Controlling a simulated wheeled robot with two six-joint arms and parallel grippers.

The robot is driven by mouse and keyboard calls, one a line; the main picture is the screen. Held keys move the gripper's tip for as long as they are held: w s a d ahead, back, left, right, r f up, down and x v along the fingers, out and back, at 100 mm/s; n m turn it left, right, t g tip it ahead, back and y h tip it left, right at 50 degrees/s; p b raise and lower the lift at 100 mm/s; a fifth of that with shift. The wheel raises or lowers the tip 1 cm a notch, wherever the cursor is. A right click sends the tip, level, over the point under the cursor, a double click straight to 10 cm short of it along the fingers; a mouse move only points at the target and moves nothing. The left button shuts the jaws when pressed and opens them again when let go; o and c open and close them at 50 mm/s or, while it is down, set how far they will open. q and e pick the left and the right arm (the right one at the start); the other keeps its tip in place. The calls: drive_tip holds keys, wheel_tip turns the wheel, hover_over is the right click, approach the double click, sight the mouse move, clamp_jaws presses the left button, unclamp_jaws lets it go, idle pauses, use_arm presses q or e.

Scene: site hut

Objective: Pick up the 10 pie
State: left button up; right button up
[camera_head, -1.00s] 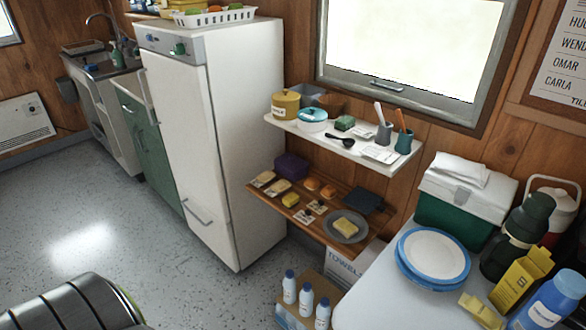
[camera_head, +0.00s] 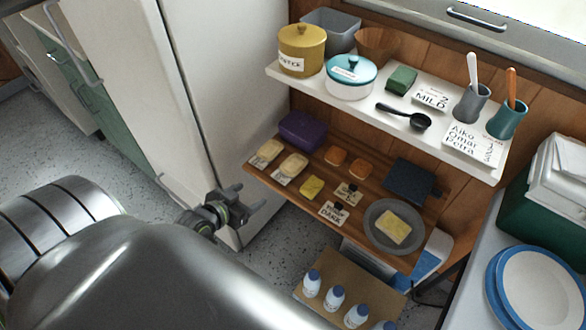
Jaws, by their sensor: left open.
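My left gripper (camera_head: 247,198) is open and empty, in front of the fridge's lower right side, left of the lower wooden shelf (camera_head: 270,188). It touches none of the food. On that shelf are two pale oblong pastries (camera_head: 270,149) (camera_head: 294,164) with cards by them at the left end. Two orange-brown round pastries (camera_head: 335,155) (camera_head: 360,169) lie toward the back. A yellow block (camera_head: 312,187) lies near the front. I cannot read a 10 on any card, so I cannot tell which pie is meant. My right gripper is not in view.
A purple box (camera_head: 303,130), a dark pan (camera_head: 410,180) and a grey plate (camera_head: 372,235) holding a yellow piece share the shelf. The white upper shelf (camera_head: 440,135) overhangs its back. Bottles (camera_head: 334,298) stand below. The fridge (camera_head: 225,80) is left.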

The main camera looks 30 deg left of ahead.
use_arm(q)
wheel_tip(320, 180, up, 5)
drive_tip(key=d+t+h, duration=0.1)
drive_tip(key=d, duration=0.1)
drive_tip(key=b, duration=0.1)
approach(289, 167)
drive_tip(key=shift+m, duration=0.3)
drive_tip(key=x, duration=0.6)
drive_tip(key=shift+w+a+f, duration=0.1)
drive_tip(key=shift+w+f, duration=0.05)
drive_tip(key=shift+f, duration=0.15)
drive_tip(key=shift+w+f, duration=0.15)
drive_tip(key=shift+w, duration=0.3)
drive_tip(key=x, duration=0.4)
drive_tip(key=shift+w+b, duration=0.15)
drive_tip(key=shift+b, duration=0.2)
drive_tip(key=shift+w, duration=0.4)
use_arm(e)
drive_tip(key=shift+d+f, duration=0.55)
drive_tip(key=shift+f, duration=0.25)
